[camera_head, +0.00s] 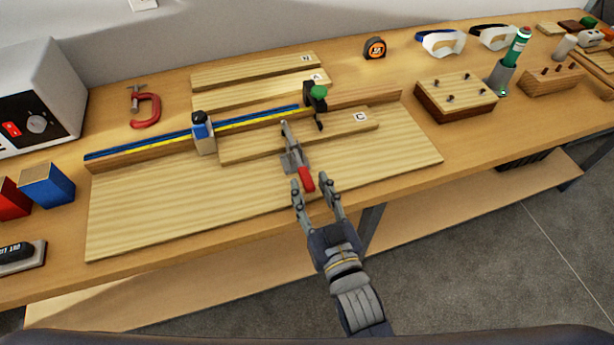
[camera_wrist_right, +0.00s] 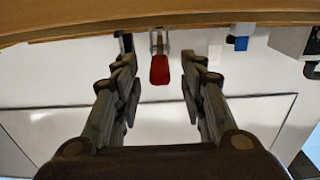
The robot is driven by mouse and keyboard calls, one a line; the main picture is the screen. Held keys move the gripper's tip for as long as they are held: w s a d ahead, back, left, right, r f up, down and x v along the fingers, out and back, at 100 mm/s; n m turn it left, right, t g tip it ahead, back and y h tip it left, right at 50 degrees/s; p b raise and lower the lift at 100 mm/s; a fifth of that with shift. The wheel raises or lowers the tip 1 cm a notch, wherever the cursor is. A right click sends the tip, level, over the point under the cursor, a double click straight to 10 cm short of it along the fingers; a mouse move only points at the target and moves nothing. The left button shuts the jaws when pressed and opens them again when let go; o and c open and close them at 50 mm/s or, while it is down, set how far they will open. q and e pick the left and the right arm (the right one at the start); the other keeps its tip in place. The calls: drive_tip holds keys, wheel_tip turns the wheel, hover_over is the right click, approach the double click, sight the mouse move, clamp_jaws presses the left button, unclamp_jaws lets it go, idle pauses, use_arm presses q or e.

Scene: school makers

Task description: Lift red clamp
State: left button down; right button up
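A metal toggle clamp (camera_head: 292,152) with a red handle (camera_head: 306,180) is mounted on the wooden board, with its handle pointing toward me. My right gripper (camera_head: 314,186) is open at the board's front edge, its fingertips near the red handle. In the right wrist view, the red handle (camera_wrist_right: 160,70) shows between and beyond the two spread fingers of the right gripper (camera_wrist_right: 158,72), with gaps on both sides. I cannot tell whether the handle is within the fingers' reach. A red C-clamp (camera_head: 147,110) lies at the back left. My left gripper is not in view.
The wide board (camera_head: 150,215) carries a fence with a blue and yellow strip (camera_head: 245,124), a blue stop block (camera_head: 203,133), a green knob (camera_head: 318,91) and a plank marked C (camera_head: 250,150). Open floor lies right of my arm.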

sight(303, 170)
drive_tip(key=shift+x, duration=1.65)
clamp_jaws()
